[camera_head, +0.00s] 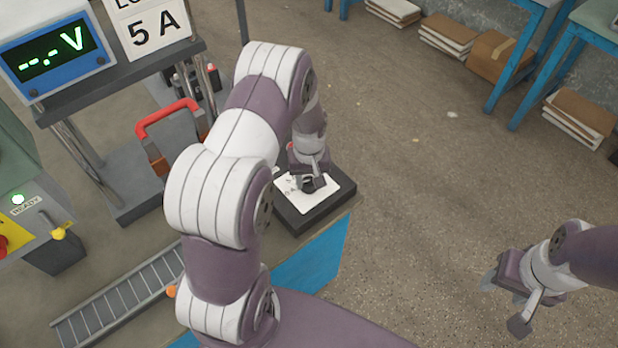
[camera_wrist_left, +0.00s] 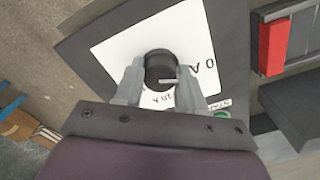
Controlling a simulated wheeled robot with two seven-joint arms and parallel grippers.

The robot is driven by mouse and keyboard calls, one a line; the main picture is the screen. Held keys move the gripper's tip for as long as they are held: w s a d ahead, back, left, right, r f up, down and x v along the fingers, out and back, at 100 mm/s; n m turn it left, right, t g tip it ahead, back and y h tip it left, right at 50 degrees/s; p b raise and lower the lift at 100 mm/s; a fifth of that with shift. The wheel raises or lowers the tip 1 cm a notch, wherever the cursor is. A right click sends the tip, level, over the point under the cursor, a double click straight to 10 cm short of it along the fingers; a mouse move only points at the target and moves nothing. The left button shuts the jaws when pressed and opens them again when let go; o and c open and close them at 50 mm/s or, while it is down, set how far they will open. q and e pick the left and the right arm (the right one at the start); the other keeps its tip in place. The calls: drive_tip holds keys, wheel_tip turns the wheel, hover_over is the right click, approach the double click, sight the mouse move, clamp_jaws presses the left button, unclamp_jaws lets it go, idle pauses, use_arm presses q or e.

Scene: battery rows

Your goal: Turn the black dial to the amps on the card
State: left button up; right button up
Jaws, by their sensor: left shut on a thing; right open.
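The black dial (camera_wrist_left: 161,66) sits in the middle of a white plate (camera_wrist_left: 205,45) with amp markings, and a light pointer line shows on its near side. My left gripper (camera_wrist_left: 152,72) has its fingers on either side of the dial and is shut on it. In the head view the left gripper (camera_head: 309,178) is over the dark dial box (camera_head: 310,213) and hides most of the dial. The card (camera_head: 157,35) at the top left reads 5 A. My right gripper (camera_head: 508,303) is open and empty, over the floor at the right.
A meter (camera_head: 55,52) at the upper left shows dashes and V. A red handle (camera_head: 168,117) stands left of my left arm. A ladder-like rack (camera_head: 120,300), a lit green READY lamp (camera_head: 18,199) and a yellow-tipped lever (camera_head: 58,232) are at the left. A green START button (camera_wrist_left: 221,114) is near the dial.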

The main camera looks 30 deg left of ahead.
sight(309, 180)
use_arm(q)
drive_tip(key=m+p, duration=0.1)
drive_tip(key=m, duration=0.3)
drive_tip(key=shift+r, duration=0.1)
drive_tip(key=shift+m+p, duration=0.45)
drive_tip(key=shift+m, duration=1.75)
drive_tip(key=shift+w, duration=0.1)
drive_tip(key=o, duration=1.1)
drive_tip(key=shift+c, duration=0.2)
wheel_tip(309, 180, up, 13)
drive_tip(key=shift+f, duration=0.2)
